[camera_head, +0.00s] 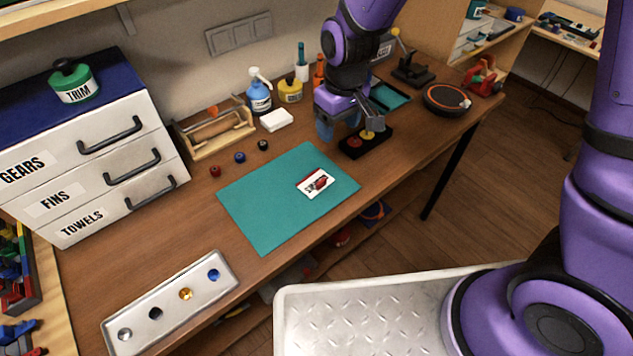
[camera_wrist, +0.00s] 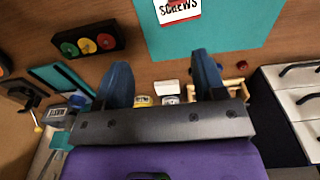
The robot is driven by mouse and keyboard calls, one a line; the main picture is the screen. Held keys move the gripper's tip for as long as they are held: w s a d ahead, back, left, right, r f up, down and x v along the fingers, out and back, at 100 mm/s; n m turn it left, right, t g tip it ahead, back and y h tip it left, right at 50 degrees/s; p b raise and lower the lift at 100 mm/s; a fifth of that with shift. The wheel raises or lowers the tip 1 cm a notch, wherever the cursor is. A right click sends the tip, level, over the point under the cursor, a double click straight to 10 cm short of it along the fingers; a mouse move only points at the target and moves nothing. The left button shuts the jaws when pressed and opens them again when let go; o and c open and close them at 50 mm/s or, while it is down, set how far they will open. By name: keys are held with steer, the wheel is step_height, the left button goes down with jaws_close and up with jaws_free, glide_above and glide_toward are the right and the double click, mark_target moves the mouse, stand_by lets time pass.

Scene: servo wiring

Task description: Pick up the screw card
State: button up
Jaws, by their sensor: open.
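The screw card (camera_head: 316,183) is a small white card with red and dark print. It lies flat on the right part of the teal mat (camera_head: 262,215). In the wrist view the screw card (camera_wrist: 178,10) shows at the top edge, reading SCREWS and partly cut off by the frame. My gripper (camera_head: 336,124) is above the back of the bench, behind the card and apart from it. In the wrist view my gripper (camera_wrist: 161,66) has its two blue fingers spread wide with nothing held between them.
A black block with coloured buttons (camera_head: 365,142) stands close to my gripper. Bottles (camera_head: 259,92), a white block (camera_head: 276,120) and a wooden toolbox (camera_head: 215,133) line the back. Small coloured knobs (camera_head: 239,157) lie behind the mat. The mat around the card is clear.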

steer(key=n, duration=0.1)
glide_above(315, 180)
steer(key=s+d, duration=0.2)
step_height(315, 180, down, 6)
steer(key=shift+a+f, duration=0.2)
steer(key=shift+f, duration=2.6)
steer(key=shift+a+f, duration=0.2)
steer(key=shift+f, duration=2.55)
steer(key=c, duration=1)
